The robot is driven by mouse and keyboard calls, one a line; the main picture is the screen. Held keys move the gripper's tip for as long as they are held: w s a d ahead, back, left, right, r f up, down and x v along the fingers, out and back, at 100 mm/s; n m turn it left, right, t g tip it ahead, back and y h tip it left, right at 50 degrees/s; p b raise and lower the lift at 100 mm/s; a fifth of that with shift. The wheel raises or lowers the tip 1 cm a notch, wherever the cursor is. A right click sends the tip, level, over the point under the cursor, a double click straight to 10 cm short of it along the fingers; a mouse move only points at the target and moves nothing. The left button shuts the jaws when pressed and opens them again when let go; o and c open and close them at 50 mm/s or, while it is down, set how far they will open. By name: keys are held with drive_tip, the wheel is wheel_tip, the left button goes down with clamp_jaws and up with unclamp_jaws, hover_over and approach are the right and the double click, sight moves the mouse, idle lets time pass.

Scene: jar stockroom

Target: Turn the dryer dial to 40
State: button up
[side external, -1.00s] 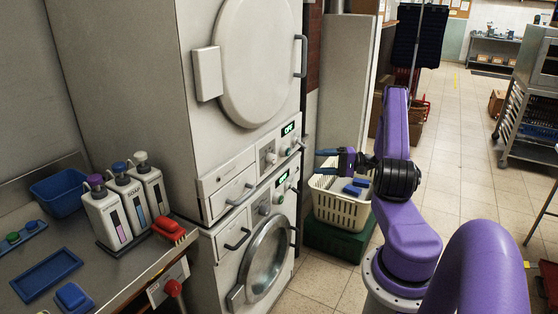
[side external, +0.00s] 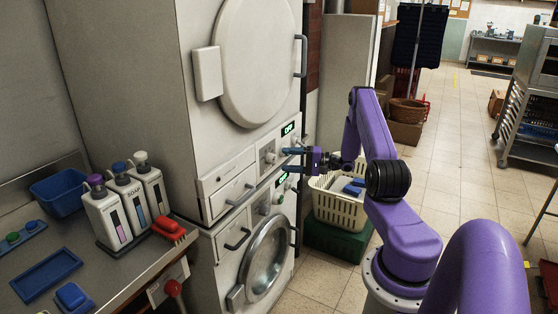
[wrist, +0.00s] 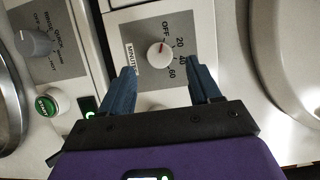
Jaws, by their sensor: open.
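The dryer (side external: 235,140) is the upper machine of a stacked pair. Its dial (wrist: 160,55) is a round white knob with a red mark on a grey panel. In the wrist view the scale around it reads OFF, 20, 40 and 60, with MINUTES printed at its left. The red mark points about at OFF. In the side view the dial (side external: 270,158) is small, just left of my fingertips. My gripper (side external: 287,160) is open and empty in front of the panel. In the wrist view my gripper (wrist: 166,72) has its fingers below the dial, apart from it.
The washer (side external: 262,262) is below, with a grey knob (wrist: 34,42) and a green START button (wrist: 47,105). A cream basket (side external: 340,208) stands on a green crate behind my arm. A counter (side external: 110,270) with soap bottles is at the left.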

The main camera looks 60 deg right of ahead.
sight(276, 159)
drive_tip(key=shift+x, duration=2)
drive_tip(key=c, duration=1)
drive_tip(key=shift+c, duration=0.2)
